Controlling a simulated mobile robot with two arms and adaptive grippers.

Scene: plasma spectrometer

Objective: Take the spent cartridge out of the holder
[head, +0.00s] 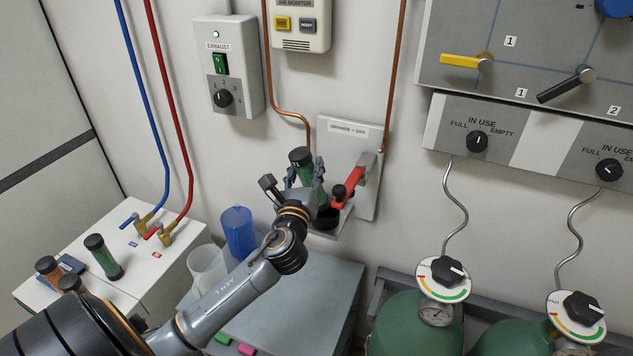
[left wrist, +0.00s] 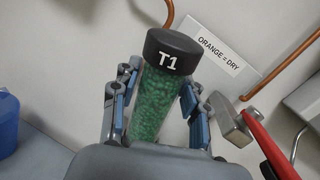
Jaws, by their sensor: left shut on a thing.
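The cartridge (head: 305,173) held by my left gripper has green beads and a black cap. In the left wrist view the cap of this cartridge (left wrist: 160,100) reads "T1". My left gripper (head: 305,190) is shut around its body, with fingers on both sides. The holder (head: 367,142) is a grey wall plate with a small shelf and a red lever (head: 350,187), just right of the cartridge. A black round part shows low on the shelf, partly behind the gripper. The cartridge's lower end is hidden, so I cannot tell whether it touches the holder. My right gripper is not in view.
A blue cup (head: 238,231) and a clear cup (head: 207,268) stand beside my forearm. Copper pipes (head: 270,80) run beside the holder. Green gas cylinders (head: 410,325) stand at right.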

